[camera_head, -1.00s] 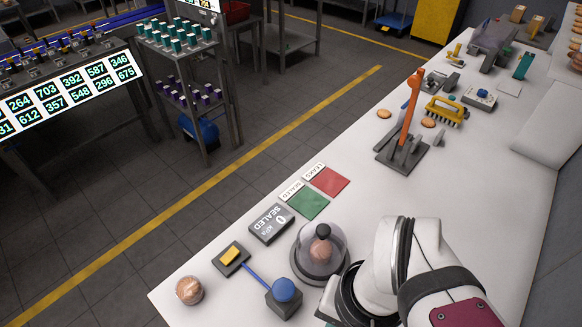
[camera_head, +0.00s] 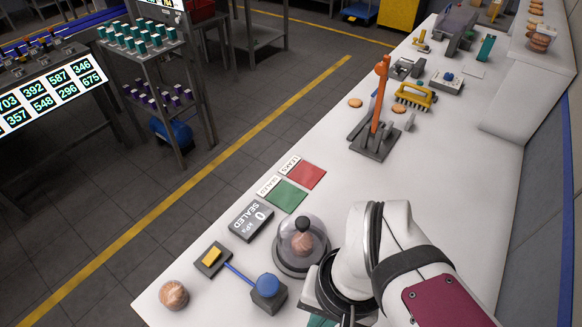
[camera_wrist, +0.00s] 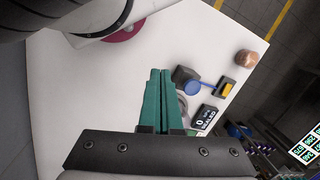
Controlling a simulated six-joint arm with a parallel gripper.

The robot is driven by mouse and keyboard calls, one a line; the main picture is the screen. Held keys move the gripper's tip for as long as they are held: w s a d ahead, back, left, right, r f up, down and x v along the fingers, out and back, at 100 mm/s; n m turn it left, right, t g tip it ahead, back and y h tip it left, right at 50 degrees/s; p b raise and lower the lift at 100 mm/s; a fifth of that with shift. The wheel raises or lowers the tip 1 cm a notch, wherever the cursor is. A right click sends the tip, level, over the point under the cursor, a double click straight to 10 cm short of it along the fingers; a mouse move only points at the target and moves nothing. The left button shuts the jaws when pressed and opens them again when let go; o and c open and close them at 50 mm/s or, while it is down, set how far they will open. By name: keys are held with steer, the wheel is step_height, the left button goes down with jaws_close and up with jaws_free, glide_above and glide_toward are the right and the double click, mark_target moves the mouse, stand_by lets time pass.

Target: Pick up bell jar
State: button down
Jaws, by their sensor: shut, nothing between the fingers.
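The bell jar (camera_head: 289,236) is a clear dome with a black knob on a dark round base. It stands upright near the table's left edge, with a round brown biscuit inside. My gripper shows in the wrist view (camera_wrist: 160,72) with its green fingers shut together and empty. In the head view my wrist is just right of and in front of the jar, and only a bit of green finger shows at the bottom edge. I am not holding the jar. In the wrist view the fingers hide most of the jar's area, with a pale curved edge beside them.
Left of the jar are a SEALED display (camera_head: 251,222), a blue-knobbed box (camera_head: 267,291) with a hose to a yellow-topped block (camera_head: 212,257), and a biscuit stack (camera_head: 174,294). Green (camera_head: 287,196) and red (camera_head: 307,174) mats lie behind. An orange-handled press (camera_head: 380,110) stands farther back.

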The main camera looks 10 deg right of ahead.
stand_by(0.4)
steer(key=shift+c, duration=1.9)
jaws_free()
